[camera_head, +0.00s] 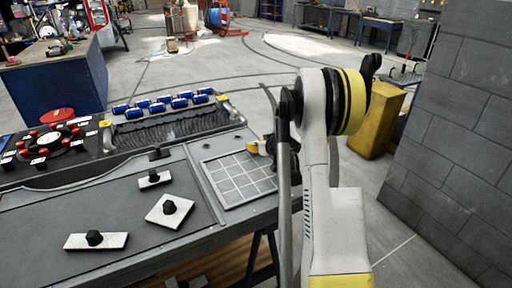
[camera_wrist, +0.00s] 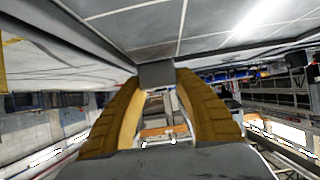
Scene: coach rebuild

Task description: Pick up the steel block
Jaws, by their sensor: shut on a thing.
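My gripper (camera_wrist: 157,78) has two curved yellow fingers, and their tips are closed on a small grey steel block (camera_wrist: 156,72) in the wrist view. The block's upper side in that picture meets the grey gridded panel; I cannot tell whether it touches it or is just apart from it. In the head view my gripper (camera_head: 262,147) is at the far right edge of the bench, beside the square gridded plate (camera_head: 238,178). Only a bit of yellow finger shows there, and my arm partly hides it.
The grey bench (camera_head: 110,200) carries several pale plates with black knobs, such as the tilted square one (camera_head: 169,210). A rack of blue cylinders (camera_head: 170,125) stands behind. A yellow bin (camera_head: 378,120) and a grey block wall (camera_head: 455,130) are at the right.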

